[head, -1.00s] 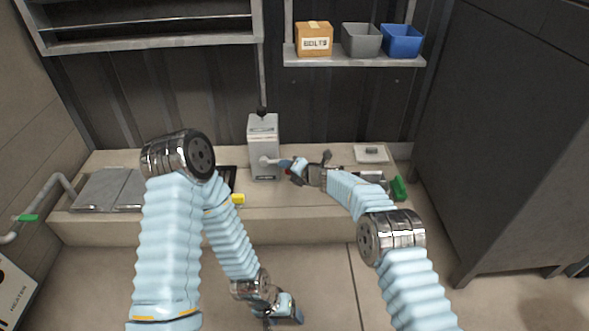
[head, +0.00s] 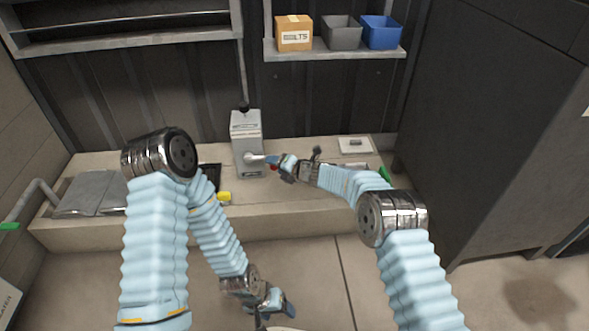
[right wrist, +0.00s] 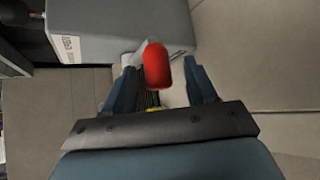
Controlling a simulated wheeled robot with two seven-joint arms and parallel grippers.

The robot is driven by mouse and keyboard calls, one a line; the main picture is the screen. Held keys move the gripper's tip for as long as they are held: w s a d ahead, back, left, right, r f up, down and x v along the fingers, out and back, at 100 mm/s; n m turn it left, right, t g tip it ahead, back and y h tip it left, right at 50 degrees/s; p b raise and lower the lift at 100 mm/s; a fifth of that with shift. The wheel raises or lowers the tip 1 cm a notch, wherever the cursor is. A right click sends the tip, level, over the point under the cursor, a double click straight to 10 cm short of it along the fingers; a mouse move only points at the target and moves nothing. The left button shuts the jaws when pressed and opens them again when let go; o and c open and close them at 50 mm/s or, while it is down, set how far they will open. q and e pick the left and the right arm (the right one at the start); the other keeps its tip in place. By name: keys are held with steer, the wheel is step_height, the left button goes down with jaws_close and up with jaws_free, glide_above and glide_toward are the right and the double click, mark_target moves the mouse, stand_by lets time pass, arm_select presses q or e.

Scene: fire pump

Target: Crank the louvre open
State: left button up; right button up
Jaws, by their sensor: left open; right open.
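The crank box (head: 247,142) is a pale grey upright housing on the bench against the back wall. A light crank arm sticks out of its front, with a red knob (right wrist: 157,67) at its end. My right gripper (head: 276,163) is at the crank, just right of the box. In the right wrist view its two blue fingers (right wrist: 161,82) are open, with the red knob between them, not clamped. A framed opening (head: 120,40) at the upper left looks like the louvre. A rod runs up from the box beside it. My left gripper (head: 288,304) is open and empty, low over the floor.
A shelf (head: 335,56) at the upper right holds a cardboard box (head: 294,33), a grey bin (head: 342,33) and a blue bin (head: 381,33). A dark cabinet (head: 490,130) stands at the right.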

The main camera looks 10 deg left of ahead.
steer(key=v, duration=1.1)
steer(key=shift+s+d, duration=0.15)
steer(key=shift+d, duration=0.05)
